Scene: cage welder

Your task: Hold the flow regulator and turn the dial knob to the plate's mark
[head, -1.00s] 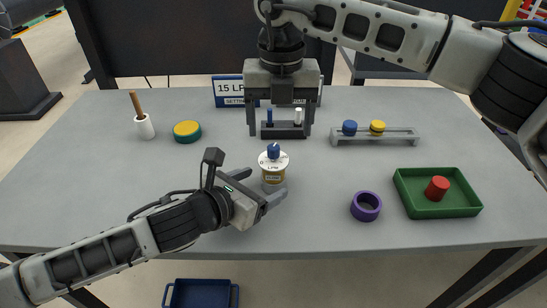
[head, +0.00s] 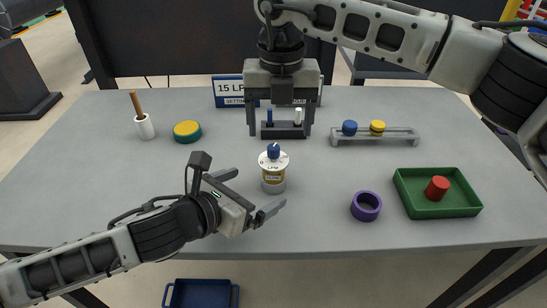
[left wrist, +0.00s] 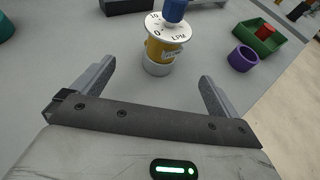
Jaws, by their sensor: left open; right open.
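The flow regulator (head: 273,178) stands upright on the table, with a yellow-brown body, a white dial disc marked LPM and a blue dial knob (head: 273,151) on top. It also shows in the left wrist view (left wrist: 158,50), beyond the fingertips. My left gripper (head: 252,196) is open and empty, low and to the left of the regulator, apart from it. My right gripper (head: 281,132) is open, pointing down behind the regulator, in front of the blue plate (head: 229,91). The plate reads "15 LP" and "SETTING"; my right gripper hides the rest.
A dark holder with blue and white pegs (head: 283,130) stands by my right fingers. A grey rack (head: 375,137) carries blue and yellow knobs. A purple ring (head: 366,206) and a green tray (head: 437,207) with a red cylinder lie right.

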